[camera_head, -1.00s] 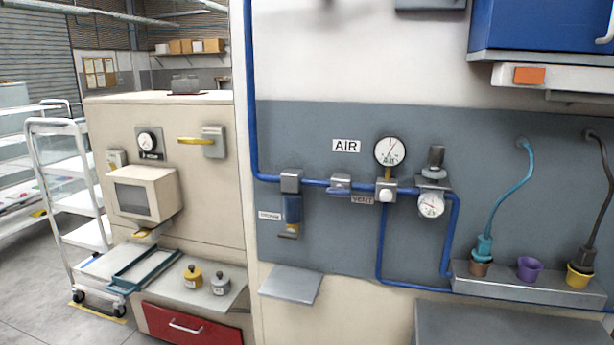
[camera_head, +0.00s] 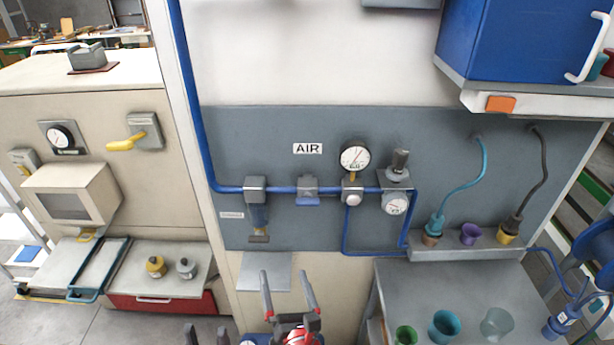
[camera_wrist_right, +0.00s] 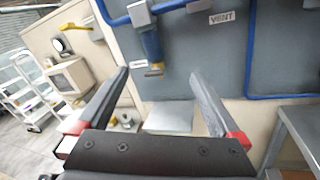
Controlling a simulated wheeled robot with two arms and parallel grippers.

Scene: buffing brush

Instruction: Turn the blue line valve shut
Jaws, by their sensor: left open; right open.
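The blue line valve (camera_head: 307,190) sits on the horizontal blue pipe (camera_head: 228,188), under the AIR label (camera_head: 307,148). It has a grey body and a blue lever (camera_head: 307,201) that lies level, along the pipe. My right gripper (camera_head: 288,281) is open and empty, low in front of the wall and below the valve, touching nothing I can see.
A blue filter bowl (camera_head: 258,217) hangs left of the valve, and gauges (camera_head: 355,157) stand right of it. A grey shelf (camera_head: 265,271) juts out below. A bench with cups (camera_head: 445,326) stands at right. A yellow-handled lever (camera_head: 125,143) is on the left panel.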

